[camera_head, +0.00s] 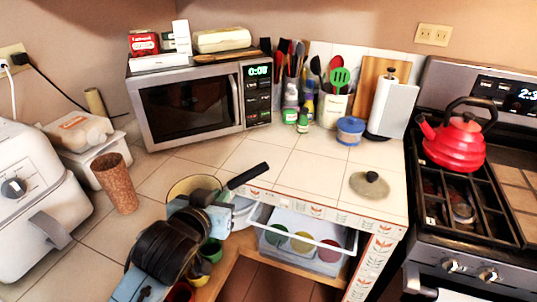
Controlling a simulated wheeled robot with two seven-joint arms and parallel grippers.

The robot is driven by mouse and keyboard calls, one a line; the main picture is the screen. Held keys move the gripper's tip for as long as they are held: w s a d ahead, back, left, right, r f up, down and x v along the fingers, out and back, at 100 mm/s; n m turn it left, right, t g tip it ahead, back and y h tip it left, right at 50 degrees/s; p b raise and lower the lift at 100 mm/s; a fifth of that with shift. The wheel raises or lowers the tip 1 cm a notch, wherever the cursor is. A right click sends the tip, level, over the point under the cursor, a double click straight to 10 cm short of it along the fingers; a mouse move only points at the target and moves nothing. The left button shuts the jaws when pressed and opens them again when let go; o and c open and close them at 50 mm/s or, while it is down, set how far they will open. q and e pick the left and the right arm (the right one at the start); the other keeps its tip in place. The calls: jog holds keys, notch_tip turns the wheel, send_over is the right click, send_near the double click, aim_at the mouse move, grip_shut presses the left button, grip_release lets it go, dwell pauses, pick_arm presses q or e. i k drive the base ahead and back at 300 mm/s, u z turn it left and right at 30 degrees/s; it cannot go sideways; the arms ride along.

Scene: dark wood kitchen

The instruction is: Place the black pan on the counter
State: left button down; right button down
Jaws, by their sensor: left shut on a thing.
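My left gripper (212,197) reaches in from the bottom left, at the front edge of the tiled counter (262,160). It is shut on the black pan, whose black handle (248,175) sticks out beyond the fingers to the upper right. The pan's body is mostly hidden by my gripper and arm, so I cannot tell whether it touches the counter. A round yellow-rimmed vessel (190,183) shows just behind the gripper; I cannot tell whether it is part of the pan. My right gripper is not in view.
A grey lid (370,186) lies on the counter at right. The open drawer (318,262) below holds several coloured cups. A microwave (190,105), a brown cup (117,184), a blue-lidded tub (350,130) and a red kettle (453,140) stand around. The middle tiles are clear.

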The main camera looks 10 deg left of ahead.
aim_at(311, 159)
jog(key=z, duration=0.5)
jog(key=i, duration=1.05)
jog(key=u, duration=0.6)
